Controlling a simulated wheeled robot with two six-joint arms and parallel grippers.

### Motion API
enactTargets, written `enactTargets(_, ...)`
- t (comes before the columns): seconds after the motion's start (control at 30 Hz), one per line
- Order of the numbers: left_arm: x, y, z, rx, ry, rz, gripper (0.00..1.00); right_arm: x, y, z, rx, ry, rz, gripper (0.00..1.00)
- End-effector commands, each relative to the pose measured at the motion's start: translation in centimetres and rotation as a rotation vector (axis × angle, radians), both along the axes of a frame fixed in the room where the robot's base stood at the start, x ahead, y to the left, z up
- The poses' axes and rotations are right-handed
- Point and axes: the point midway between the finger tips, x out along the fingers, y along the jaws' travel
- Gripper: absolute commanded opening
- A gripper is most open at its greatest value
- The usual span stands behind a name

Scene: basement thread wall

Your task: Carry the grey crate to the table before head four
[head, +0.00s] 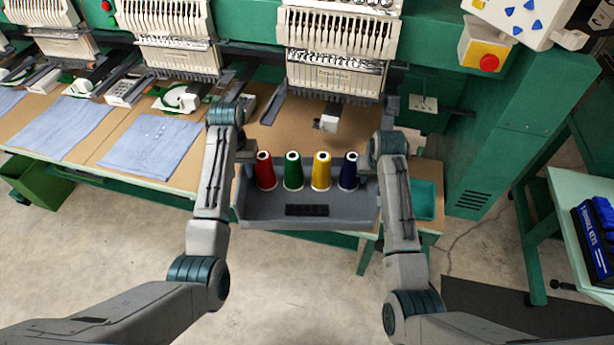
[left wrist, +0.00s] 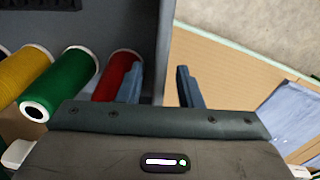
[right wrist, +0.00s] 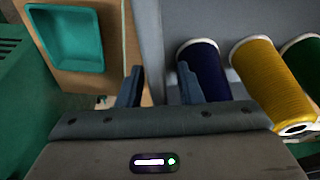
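The grey crate (head: 310,217) is at the middle of the head view, below the rightmost sewing head. It holds a red cone (head: 265,172), a green cone (head: 293,172), a yellow cone (head: 321,172) and a navy cone (head: 348,172), all upright. My left gripper (left wrist: 162,88) is at the crate's left side, its fingers apart on either side of the wall, beside the red cone. My right gripper (right wrist: 160,86) is likewise at the right wall, beside the navy cone. Both look open. The arms hide the fingertips in the head view.
The brown machine table (head: 150,115) carries blue cloths (head: 150,147) at left. A teal tray (head: 424,200) sits right of the crate; it also shows in the right wrist view (right wrist: 68,38). A green cabinet (head: 500,130) stands at right. The floor in front is clear.

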Motion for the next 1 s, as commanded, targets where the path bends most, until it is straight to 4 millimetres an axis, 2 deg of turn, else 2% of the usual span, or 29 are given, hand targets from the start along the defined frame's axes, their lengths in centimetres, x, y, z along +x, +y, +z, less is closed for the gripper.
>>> enactTargets(0.03, 0.1, 0.0, 1.0, 0.0, -0.004, 0.0, 0.33, 0.0, 0.0, 0.0, 0.0, 0.0, 0.0, 0.33)
enactTargets(0.2, 0.1, 0.0, 3.7, 0.0, -0.003, 0.0, 0.33, 0.0, 0.0, 0.0, 0.0, 0.0, 0.0, 0.33)
enactTargets(0.43, 0.1, 0.0, 5.2, 0.0, 0.0, 0.0, 0.33, -0.1, 0.0, 0.7, 0.0, -0.001, 0.0, 0.33)
enactTargets(0.57, 0.1, 0.0, 5.2, 0.0, 0.0, 0.0, 0.33, -0.6, 0.0, 2.7, 0.0, -0.004, 0.0, 0.33)
enactTargets(0.8, 0.1, 0.0, 5.2, 0.0, 0.0, 0.0, 0.33, -2.0, 0.1, 7.7, 0.002, -0.005, 0.0, 0.33)
enactTargets(1.0, 0.1, 0.0, 5.2, 0.0, 0.0, 0.0, 0.33, -2.9, 0.0, 10.6, 0.0, -0.001, 0.0, 0.33)
